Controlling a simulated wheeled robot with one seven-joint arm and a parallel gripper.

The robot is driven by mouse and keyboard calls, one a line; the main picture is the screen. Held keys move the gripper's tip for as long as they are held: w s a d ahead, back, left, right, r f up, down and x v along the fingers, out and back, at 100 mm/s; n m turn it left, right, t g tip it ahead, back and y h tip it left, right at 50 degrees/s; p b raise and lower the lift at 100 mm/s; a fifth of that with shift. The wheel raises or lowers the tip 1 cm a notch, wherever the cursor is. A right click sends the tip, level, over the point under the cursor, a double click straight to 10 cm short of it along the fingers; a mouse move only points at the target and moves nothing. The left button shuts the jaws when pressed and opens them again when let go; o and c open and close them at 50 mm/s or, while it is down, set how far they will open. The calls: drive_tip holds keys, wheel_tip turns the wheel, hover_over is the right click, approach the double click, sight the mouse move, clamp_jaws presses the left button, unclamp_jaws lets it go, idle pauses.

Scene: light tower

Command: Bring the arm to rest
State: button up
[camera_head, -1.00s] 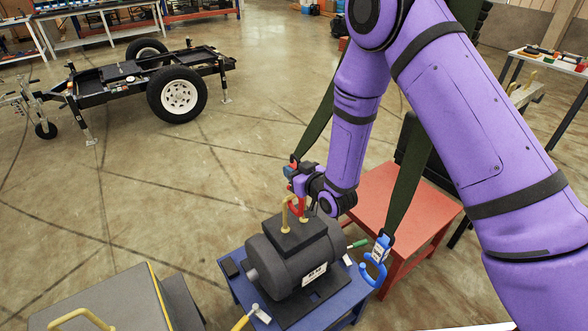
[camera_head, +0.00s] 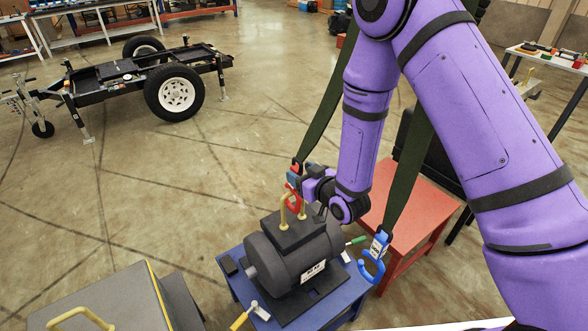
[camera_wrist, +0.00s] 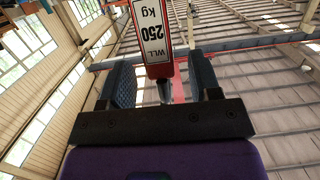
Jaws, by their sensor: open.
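My gripper (camera_head: 304,186) is just above and behind the dark motor (camera_head: 296,258). In the wrist view my gripper (camera_wrist: 163,82) is open, its two dark fingers apart. A red hook fitting (camera_wrist: 152,32) with a 250 kg label shows between and beyond the fingers, with visible space on both sides. In the head view the red hook (camera_head: 291,203) hangs at the end of a green strap, by the motor's yellow lifting eyes (camera_head: 285,208). I cannot tell whether it passes through one. My purple arm is bent above the motor.
The motor stands on a blue table (camera_head: 238,283). A blue hook (camera_head: 374,268) hangs from a second strap (camera_head: 408,182) to the right. A red table (camera_head: 400,212) stands behind. A grey case (camera_head: 105,300) is front left, a wheeled trailer (camera_head: 130,80) back left. Open floor lies between.

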drive_tip(key=v, duration=0.6)
drive_tip(key=w+d+r+m+g+h, duration=0.1)
drive_tip(key=d+r+h, duration=0.2)
drive_tip(key=d+r, duration=0.35)
drive_tip(key=w+d+r+m+g+h, duration=0.1)
drive_tip(key=d+r+h, duration=0.15)
drive_tip(key=r, duration=0.65)
drive_tip(key=s+d+r+m+g+h, duration=0.2)
drive_tip(key=s+d+r+h, duration=0.1)
drive_tip(key=s+d+r, duration=0.6)
drive_tip(key=s+d+r+m+g, duration=0.1)
drive_tip(key=s+r, duration=0.3)
drive_tip(key=s, duration=0.5)
drive_tip(key=s+d+r+m+g, duration=0.2)
drive_tip(key=s+d+r, duration=0.2)
drive_tip(key=s, duration=0.6)
drive_tip(key=shift+r+g+h, duration=0.3)
drive_tip(key=shift+g+h, duration=0.1)
drive_tip(key=shift+h, duration=0.05)
